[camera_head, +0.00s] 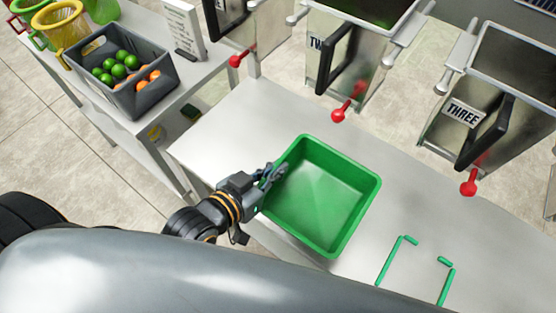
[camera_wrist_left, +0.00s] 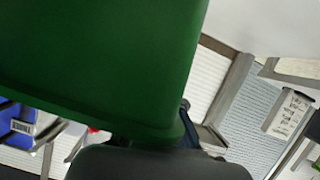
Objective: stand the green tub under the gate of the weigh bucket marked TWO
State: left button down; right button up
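The green tub (camera_head: 318,195) is an empty, open rectangular tub at the middle of the bench, turned at an angle. Its near side reaches the bench's front edge; I cannot tell whether it is lifted. My left gripper (camera_head: 273,175) is shut on the tub's left rim. In the left wrist view the tub's green wall (camera_wrist_left: 110,60) fills the upper left, close up. The weigh bucket marked TWO (camera_head: 368,58) hangs above and behind the tub; a black handle partly covers its label. Its red-knobbed lever (camera_head: 345,108) points down toward the tub's far side. My right gripper is out of view.
Bucket THREE (camera_head: 494,90) hangs to the right, another bucket (camera_head: 240,28) to the left. Green corner marks (camera_head: 410,240) lie on the bench (camera_head: 235,125) right of the tub. A side table at left holds a grey crate (camera_head: 140,98) of green and orange balls.

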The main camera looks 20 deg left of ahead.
pick_arm(q)
jog(key=w+a+f, duration=0.1)
jog(key=w+f, duration=0.1)
jog(key=w, duration=0.1)
jog(key=w+a+f, duration=0.1)
jog(key=w+f, duration=0.2)
jog(key=w+a+f+p, duration=0.1)
jog(key=w+f, duration=0.1)
jog(key=w, duration=0.1)
jog(key=shift+w+a+f, duration=0.2)
jog(key=shift+w+f, duration=0.05)
jog(key=shift+f, duration=0.15)
notch_tip(320, 180, down, 3)
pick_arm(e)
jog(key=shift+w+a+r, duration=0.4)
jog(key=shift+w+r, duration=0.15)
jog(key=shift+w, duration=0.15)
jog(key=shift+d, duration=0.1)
pick_arm(q)
jog(key=shift+f, duration=0.15)
jog(key=c, duration=1.5)
grip_release()
